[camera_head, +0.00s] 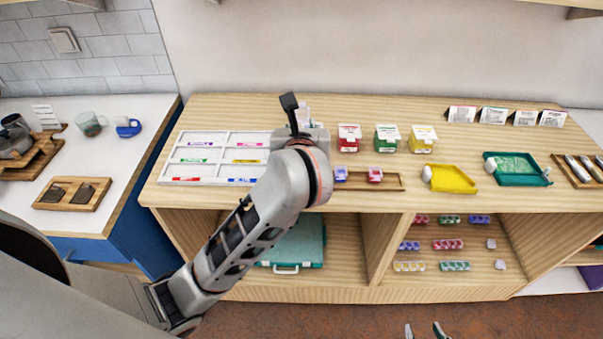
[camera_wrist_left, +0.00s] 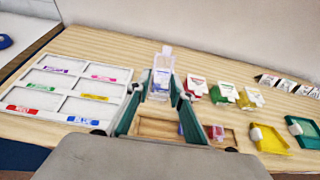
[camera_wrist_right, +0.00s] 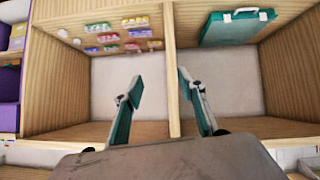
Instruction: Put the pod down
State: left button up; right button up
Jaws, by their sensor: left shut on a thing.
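The pod (camera_wrist_left: 162,82) is a clear box with a blue label and a raised clear lid. In the left wrist view it stands upright between the fingers of my left gripper (camera_wrist_left: 160,96), which is shut on it. In the head view my left gripper (camera_head: 302,124) hides most of the pod, with only its pale top showing above. It is over the wooden counter (camera_head: 240,108), right of the white sorting tray (camera_head: 222,147); I cannot tell whether the pod touches the counter. My right gripper (camera_head: 426,331) is open and empty, low before the shelves; its spread fingers show in the right wrist view (camera_wrist_right: 160,92).
Red (camera_head: 349,138), green (camera_head: 387,138) and yellow (camera_head: 423,138) pods stand in a row to the right. A wooden tray (camera_head: 393,188) with two small cups lies in front. A yellow scoop tray (camera_head: 450,179) and teal tray (camera_head: 518,167) lie further right.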

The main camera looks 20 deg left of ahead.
pick_arm(q)
notch_tip(320, 180, down, 8)
jog(key=b, duration=0.5)
jog(key=shift+f+b, duration=0.15)
jog(key=shift+b, duration=0.2)
notch_tip(320, 180, down, 4)
jog(key=b, duration=0.3)
jog(key=shift+f, duration=0.35)
jog(key=shift+r, duration=0.2)
jog(key=shift+f+b, duration=0.55)
jog(key=shift+f, duration=0.1)
jog(key=o, duration=0.9)
pick_arm(e)
notch_tip(320, 180, down, 9)
jog(key=shift+w+a+r, duration=0.15)
jog(key=shift+a, duration=0.25)
